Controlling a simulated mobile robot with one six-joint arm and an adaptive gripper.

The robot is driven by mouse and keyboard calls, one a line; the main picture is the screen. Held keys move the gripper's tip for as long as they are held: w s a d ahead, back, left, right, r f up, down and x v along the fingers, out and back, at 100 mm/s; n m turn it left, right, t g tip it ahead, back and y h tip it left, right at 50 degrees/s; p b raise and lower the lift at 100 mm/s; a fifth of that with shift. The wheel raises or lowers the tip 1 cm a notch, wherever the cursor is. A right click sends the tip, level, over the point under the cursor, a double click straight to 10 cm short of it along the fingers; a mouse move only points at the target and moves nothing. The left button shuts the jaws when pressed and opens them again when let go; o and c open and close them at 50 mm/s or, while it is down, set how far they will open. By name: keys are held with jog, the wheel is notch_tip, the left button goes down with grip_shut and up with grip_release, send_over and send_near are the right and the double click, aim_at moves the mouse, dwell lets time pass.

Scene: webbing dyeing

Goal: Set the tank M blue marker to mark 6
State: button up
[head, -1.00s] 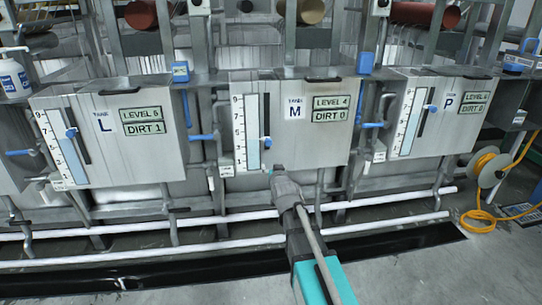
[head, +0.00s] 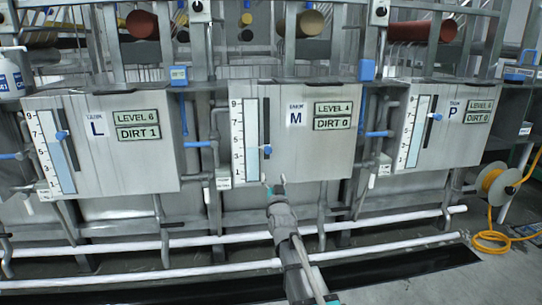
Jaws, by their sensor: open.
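Tank M (head: 308,160) is the middle grey metal tank, with a display (head: 333,116) reading LEVEL 4 and DIRT 0. Its white and pale-blue scale (head: 244,143) is numbered 9 at the top and falls downward. The blue marker (head: 267,149) sits on the dark vertical slot (head: 266,118) right of the scale, at a height between marks 5 and 3. My gripper (head: 274,184) is open and empty, in front of the tank's lower edge and below the marker. It appears apart from the marker; its depth to the tank is hard to judge.
Tank L (head: 150,165) stands left and tank P (head: 455,145) right, each with its own scale and blue marker. Blue-handled valves and pipes fill the gaps between tanks. White pipes (head: 190,247) run low in front. A yellow hose reel (head: 496,185) is at right.

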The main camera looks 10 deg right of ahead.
aim_at(269, 151)
dwell(0.3)
jog(key=p+x, duration=0.5)
jog(key=x, duration=0.8)
jog(key=shift+w+r, duration=0.15)
jog(key=shift+w, duration=0.25)
grip_shut()
